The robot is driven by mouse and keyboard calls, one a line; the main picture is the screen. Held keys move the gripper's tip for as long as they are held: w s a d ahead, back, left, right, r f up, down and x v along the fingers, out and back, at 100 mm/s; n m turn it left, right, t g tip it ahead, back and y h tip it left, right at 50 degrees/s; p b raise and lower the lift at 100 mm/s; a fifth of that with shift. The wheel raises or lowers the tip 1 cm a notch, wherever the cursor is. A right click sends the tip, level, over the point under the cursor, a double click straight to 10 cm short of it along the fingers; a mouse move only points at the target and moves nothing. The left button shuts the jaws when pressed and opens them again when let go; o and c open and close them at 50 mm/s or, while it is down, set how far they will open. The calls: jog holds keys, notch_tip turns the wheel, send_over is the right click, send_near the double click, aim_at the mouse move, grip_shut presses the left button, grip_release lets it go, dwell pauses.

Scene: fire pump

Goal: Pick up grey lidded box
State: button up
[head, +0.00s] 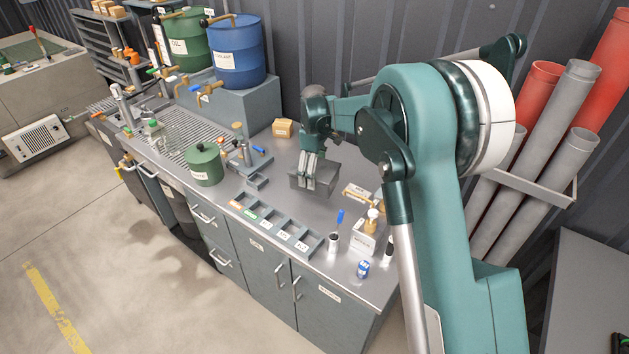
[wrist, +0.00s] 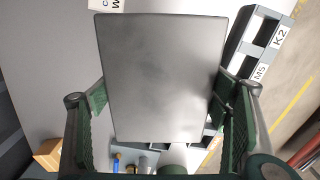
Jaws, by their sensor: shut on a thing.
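The grey lidded box (head: 318,178) is over the metal counter in the head view, in front of the wall. My gripper (head: 311,172) reaches down onto it from above, with fingers along its side. In the wrist view the box's flat grey lid (wrist: 162,75) fills the middle. The gripper's two green-padded fingers (wrist: 165,125) stand at its left and right sides, shut on it. The underside of the box is hidden, so I cannot tell whether it touches the counter.
A labelled divided tray (head: 276,229) lies in front of the box. A small cardboard box (head: 283,128) stands behind left, a green pot (head: 204,164) to the left. A white box (head: 363,237), a blue-labelled can (head: 362,269) and small bottles stand at the right. Blue drum (head: 237,55) at back.

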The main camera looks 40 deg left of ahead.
jog(key=shift+r, duration=0.95)
